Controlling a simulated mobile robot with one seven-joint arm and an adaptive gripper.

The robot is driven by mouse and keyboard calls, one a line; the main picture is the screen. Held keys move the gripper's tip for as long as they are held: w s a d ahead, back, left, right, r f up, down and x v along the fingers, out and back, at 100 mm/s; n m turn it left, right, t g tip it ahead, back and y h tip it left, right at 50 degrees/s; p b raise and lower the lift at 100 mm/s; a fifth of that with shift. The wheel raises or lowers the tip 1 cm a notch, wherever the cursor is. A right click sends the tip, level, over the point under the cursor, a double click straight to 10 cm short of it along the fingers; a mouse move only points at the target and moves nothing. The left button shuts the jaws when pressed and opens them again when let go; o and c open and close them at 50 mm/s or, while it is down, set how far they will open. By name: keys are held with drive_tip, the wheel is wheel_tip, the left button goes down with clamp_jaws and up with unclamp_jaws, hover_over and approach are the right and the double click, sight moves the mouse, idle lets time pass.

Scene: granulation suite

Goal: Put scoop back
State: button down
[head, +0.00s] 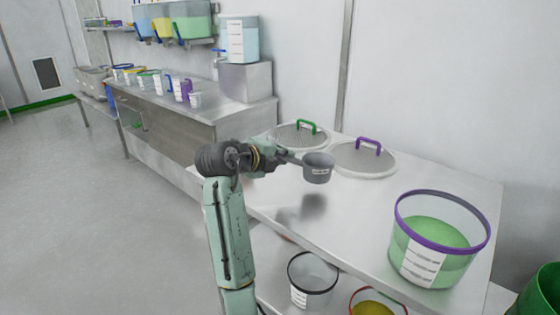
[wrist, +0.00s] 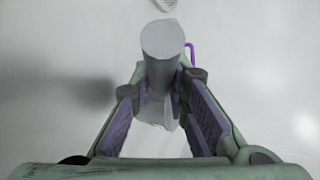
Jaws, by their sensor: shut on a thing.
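The far part of the scoop is mostly hidden in the wrist view.
On the table (head: 320,235) lie a green-handled lid (head: 300,135) and a purple-handled lid (head: 362,160). A purple-rimmed bucket (head: 436,240) of green material stands at the right. Buckets (head: 312,280) sit on the shelf below. A bench (head: 190,105) at the back holds several cups.

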drive_tip(key=shift+w+a+f, duration=0.15)
drive_tip(key=shift+w+a, duration=0.2)
drive_tip(key=shift+w, duration=0.2)
drive_tip(key=shift+f+p, duration=0.8)
drive_tip(key=shift+f, duration=0.85)
drive_tip(key=shift+f, duration=0.15)
drive_tip(key=c, duration=1.6)
unclamp_jaws()
drive_tip(key=shift+o, duration=0.2)
